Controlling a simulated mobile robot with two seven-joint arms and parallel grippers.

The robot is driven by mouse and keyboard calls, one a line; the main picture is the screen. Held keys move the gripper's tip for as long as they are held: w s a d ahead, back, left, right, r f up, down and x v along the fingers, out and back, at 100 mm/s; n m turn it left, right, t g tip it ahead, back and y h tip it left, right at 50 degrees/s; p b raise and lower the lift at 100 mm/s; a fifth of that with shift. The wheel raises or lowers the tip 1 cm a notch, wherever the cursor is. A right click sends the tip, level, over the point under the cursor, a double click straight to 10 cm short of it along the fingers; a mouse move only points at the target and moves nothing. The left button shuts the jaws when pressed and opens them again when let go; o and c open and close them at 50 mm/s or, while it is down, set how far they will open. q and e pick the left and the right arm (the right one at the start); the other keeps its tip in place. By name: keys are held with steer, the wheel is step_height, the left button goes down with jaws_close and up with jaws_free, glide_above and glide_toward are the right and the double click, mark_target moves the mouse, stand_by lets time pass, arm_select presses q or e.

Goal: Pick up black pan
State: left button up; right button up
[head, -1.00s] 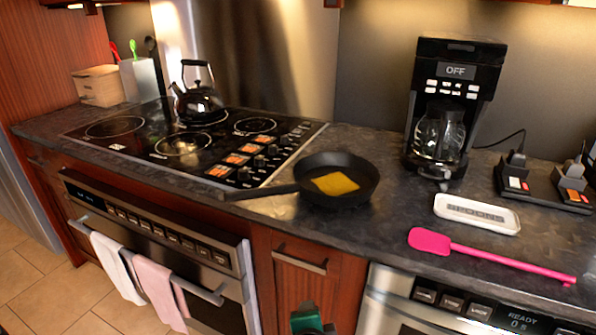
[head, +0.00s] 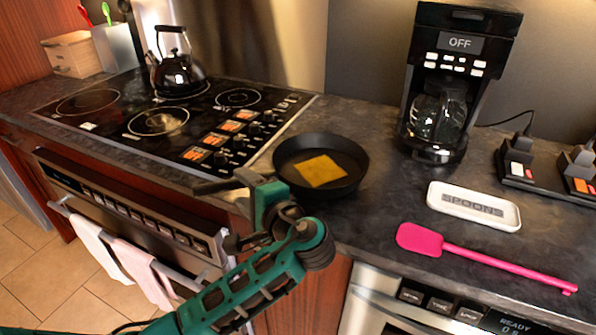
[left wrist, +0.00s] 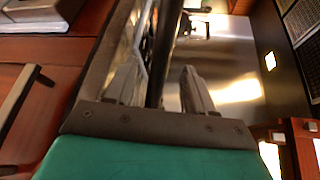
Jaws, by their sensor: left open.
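The black pan (head: 350,183) sits upright on the dark counter, right of the cooktop, with a yellow square piece (head: 321,171) in it. Its handle (head: 212,186) points left over the counter's front edge. My left gripper (head: 248,180) is at the handle, and its green and grey body hides part of it. In the left wrist view the two grey fingers (left wrist: 160,88) are apart, with a dark bar that looks like the handle (left wrist: 164,45) running between them. Contact cannot be told. My right gripper is not in view.
A kettle (head: 178,75) stands on the cooktop (head: 120,120). A coffee maker (head: 455,80) stands behind the pan to the right. A white spoon rest (head: 474,207) and a pink spatula (head: 420,239) lie to the right. Towels (head: 145,272) hang from the oven handle.

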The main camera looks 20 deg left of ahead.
mark_target(234, 180)
arm_select(q)
steer(key=x, duration=0.5)
steer(key=shift+w+a+f, duration=0.15)
steer(key=shift+w+a, duration=0.1)
steer(key=shift+c, duration=0.3)
jaws_close()
stand_by(0.4)
